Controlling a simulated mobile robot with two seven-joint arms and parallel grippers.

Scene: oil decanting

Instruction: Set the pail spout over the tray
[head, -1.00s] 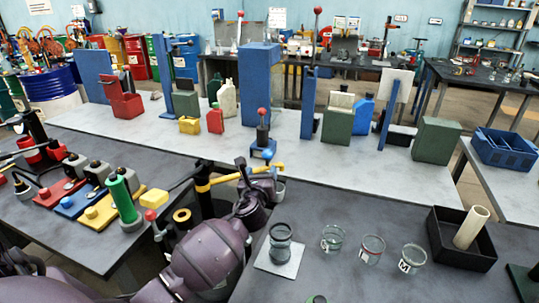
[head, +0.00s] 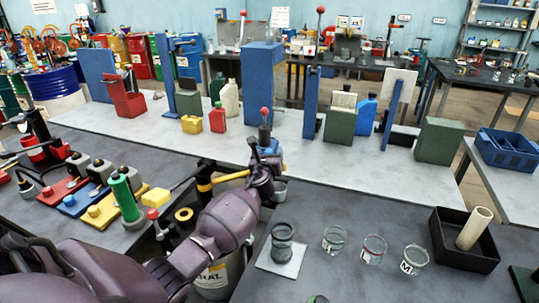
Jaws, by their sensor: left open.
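A pale pail (head: 212,278) with dark lettering stands low between the two dark benches, largely hidden behind my left arm. A yellow bar (head: 230,177) with a black post rises above it; it looks like the pail's spout, but its far end is hidden by my gripper. My left gripper (head: 264,166) is open beside the end of this bar; I cannot tell whether they touch. A black tray (head: 489,257) sits on the right dark bench, well to the right of the bar, with a cream cylinder (head: 473,230) leaning in it. My right gripper is not in view.
A dark glass jar (head: 282,243) on a pale plate and several clear beakers (head: 334,239) stand between the pail and the tray. A small grey cup (head: 280,190) is near my gripper. Red, blue and yellow fixtures (head: 85,200) crowd the left bench.

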